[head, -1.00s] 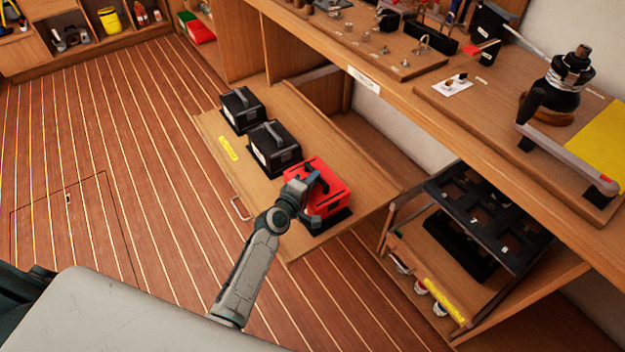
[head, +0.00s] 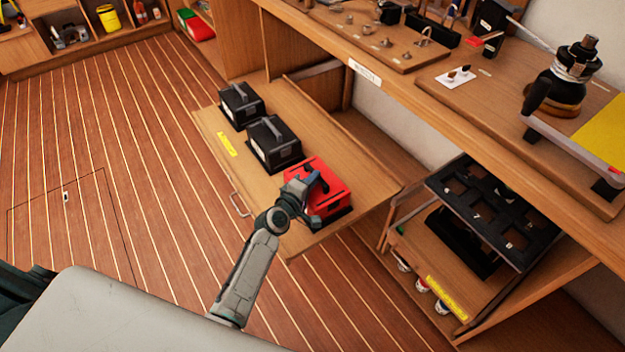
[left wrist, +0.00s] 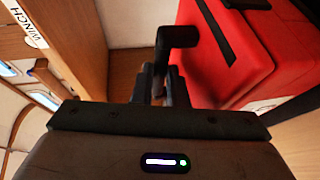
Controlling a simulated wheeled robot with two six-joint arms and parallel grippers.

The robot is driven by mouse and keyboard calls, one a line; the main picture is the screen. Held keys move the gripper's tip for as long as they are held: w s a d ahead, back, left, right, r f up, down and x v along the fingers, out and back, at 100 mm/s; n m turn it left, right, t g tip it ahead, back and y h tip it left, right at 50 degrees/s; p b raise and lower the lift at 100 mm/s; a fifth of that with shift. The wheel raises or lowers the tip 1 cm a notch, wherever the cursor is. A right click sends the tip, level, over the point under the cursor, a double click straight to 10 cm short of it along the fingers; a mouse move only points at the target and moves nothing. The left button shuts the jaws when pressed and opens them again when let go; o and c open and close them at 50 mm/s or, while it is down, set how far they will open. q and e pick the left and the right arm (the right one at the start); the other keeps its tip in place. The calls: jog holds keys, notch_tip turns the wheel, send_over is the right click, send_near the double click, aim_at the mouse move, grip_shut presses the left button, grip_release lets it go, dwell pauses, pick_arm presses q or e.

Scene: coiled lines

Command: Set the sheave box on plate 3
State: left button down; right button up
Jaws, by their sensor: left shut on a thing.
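A red box (head: 327,187) with a dark handle is at the near right end of the pull-out wooden board (head: 225,175). It is over or on a black plate (head: 340,217); I cannot tell whether it touches. My left gripper (head: 314,190) is shut on its handle. In the left wrist view, the fingers (left wrist: 160,85) close on the dark handle (left wrist: 177,37), beside the red box (left wrist: 230,55). Two black boxes (head: 240,104) (head: 272,142) stand farther back on the board. I cannot read a plate number or the red box's name.
A black rack with numbered square openings (head: 478,205) stands on a lower shelf at the right. The workbench (head: 440,110) above carries a winch (head: 570,80) and small parts. The striped floor (head: 130,180) to the left is clear.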

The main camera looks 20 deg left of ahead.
pick_arm(q)
jog(key=shift+f+b, duration=0.45)
jog(key=shift+b, duration=0.1)
pick_arm(e)
jog(key=shift+f, duration=0.55)
pick_arm(q)
jog(key=c, duration=1.4)
grip_release()
jog(key=shift+r, duration=0.1)
jog(key=shift+o, duration=0.2)
pick_arm(e)
jog(key=shift+r, duration=0.1)
pick_arm(q)
jog(key=shift+s+f, duration=0.1)
jog(key=shift+f, duration=0.1)
